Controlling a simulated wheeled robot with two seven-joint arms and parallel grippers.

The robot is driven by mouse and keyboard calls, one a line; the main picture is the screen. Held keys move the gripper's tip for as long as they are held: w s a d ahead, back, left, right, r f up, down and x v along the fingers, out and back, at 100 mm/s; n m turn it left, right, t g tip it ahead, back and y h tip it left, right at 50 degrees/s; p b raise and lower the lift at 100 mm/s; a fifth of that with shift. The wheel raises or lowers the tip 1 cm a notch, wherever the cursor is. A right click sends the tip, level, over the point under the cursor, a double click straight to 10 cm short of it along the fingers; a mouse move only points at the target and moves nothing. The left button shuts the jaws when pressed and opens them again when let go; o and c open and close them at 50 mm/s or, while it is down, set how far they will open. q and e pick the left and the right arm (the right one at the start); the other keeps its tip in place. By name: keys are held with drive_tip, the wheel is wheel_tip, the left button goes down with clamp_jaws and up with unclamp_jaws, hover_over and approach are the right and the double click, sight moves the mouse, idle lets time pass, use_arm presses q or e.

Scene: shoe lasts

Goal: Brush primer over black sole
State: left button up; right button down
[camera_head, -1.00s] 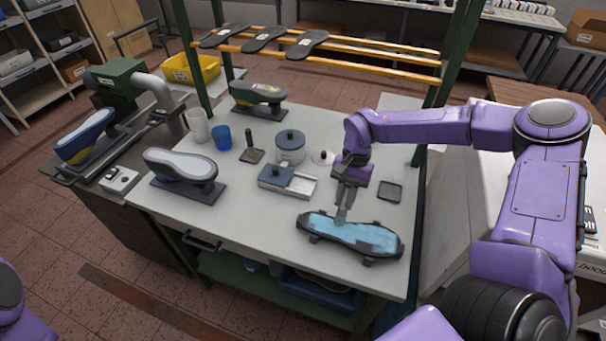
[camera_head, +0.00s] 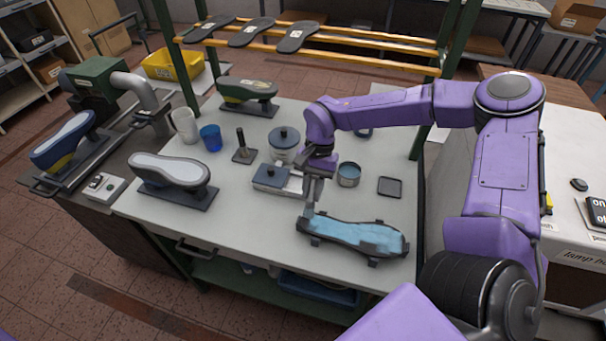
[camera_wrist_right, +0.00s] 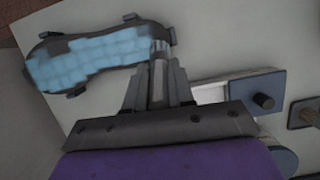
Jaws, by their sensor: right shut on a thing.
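The sole (camera_head: 365,238) lies flat in a dark holder with several clamps at the front right of the table. Patchy light blue coating covers most of its top; in the wrist view the sole (camera_wrist_right: 90,62) shows dark grey along part of one edge. My right gripper (camera_head: 313,188) is shut on a brush (camera_wrist_right: 158,58), upright over the sole's left end. The bristle tip is at that end; I cannot tell whether it touches. An open tin (camera_head: 349,175) with bluish contents stands behind the sole. My left gripper is out of view.
A blue-lidded box (camera_head: 272,177), a lidded pot (camera_head: 284,139) and a small stand (camera_head: 242,150) are behind and left of my right gripper. A dark square pad (camera_head: 389,187) lies at right. A shoe last (camera_head: 172,170) stands at left. Dark soles (camera_head: 297,37) rest on the back rails.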

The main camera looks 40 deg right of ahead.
sight(312, 183)
wheel_tip(312, 183, up, 4)
drive_tip(key=p, duration=0.2)
drive_tip(key=shift+a+f+p, duration=0.1)
drive_tip(key=shift+f+p, duration=0.05)
drive_tip(key=shift+p, duration=0.15)
drive_tip(key=shift+s+r, duration=0.2)
drive_tip(key=shift+r, duration=0.5)
drive_tip(key=shift+r+p, duration=0.35)
drive_tip(key=shift+p, duration=0.1)
drive_tip(key=shift+w+r, duration=0.25)
drive_tip(key=shift+r, duration=0.6)
drive_tip(key=shift+s+r, duration=0.15)
drive_tip(key=shift+r, duration=0.2)
drive_tip(key=shift+f, duration=0.15)
